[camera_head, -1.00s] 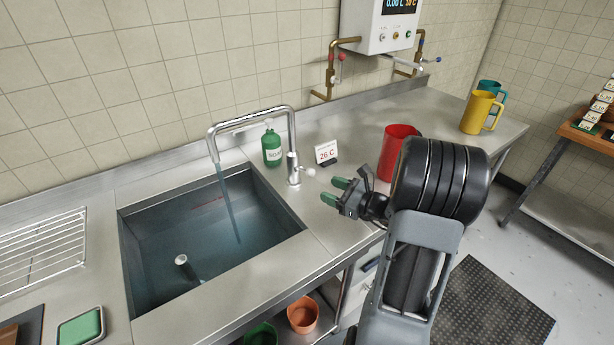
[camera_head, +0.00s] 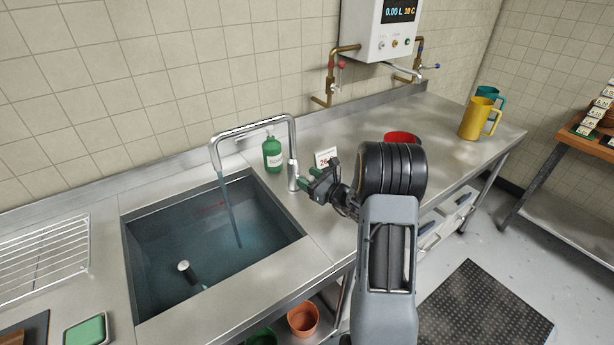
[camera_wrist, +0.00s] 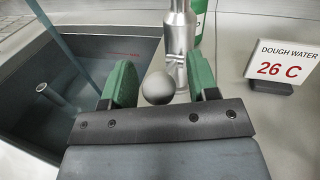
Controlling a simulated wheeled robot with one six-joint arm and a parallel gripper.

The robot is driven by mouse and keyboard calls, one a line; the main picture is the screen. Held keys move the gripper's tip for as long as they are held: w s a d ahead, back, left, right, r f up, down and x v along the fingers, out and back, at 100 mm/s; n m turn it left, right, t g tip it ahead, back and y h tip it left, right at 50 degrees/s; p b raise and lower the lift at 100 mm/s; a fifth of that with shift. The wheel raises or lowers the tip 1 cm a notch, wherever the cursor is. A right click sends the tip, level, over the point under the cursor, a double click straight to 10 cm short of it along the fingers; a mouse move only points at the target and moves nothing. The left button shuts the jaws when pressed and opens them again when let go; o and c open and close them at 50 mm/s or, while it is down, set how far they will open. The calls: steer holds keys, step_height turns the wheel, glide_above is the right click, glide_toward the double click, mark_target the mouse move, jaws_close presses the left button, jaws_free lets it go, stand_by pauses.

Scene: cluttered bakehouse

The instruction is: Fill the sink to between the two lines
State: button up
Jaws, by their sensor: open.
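The steel sink (camera_head: 150,300) holds bluish water, with a grey standpipe (camera_head: 187,270) upright in it. A stream of water (camera_head: 231,215) runs from the tall bent tap (camera_head: 252,126) into the sink. A red mark (camera_wrist: 122,54) shows faintly on the sink's far wall; I cannot make out two separate lines. The tap's round lever knob (camera_wrist: 158,88) lies between the green fingertips of my gripper (camera_wrist: 162,85) in the wrist view. In the head view my gripper (camera_head: 312,180) is beside the tap's base, open, and hides the knob.
A green soap bottle (camera_head: 272,153) stands behind the tap. A "DOUGH WATER 26 C" sign (camera_wrist: 283,65) stands right of it. A red jug (camera_head: 402,137) is partly hidden by my arm. A wire rack (camera_head: 45,255) lies left of the sink.

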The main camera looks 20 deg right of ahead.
steer(key=shift+w+a, duration=0.2)
steer(key=shift+w, duration=0.2)
steer(key=shift+c, duration=0.5)
jaws_close()
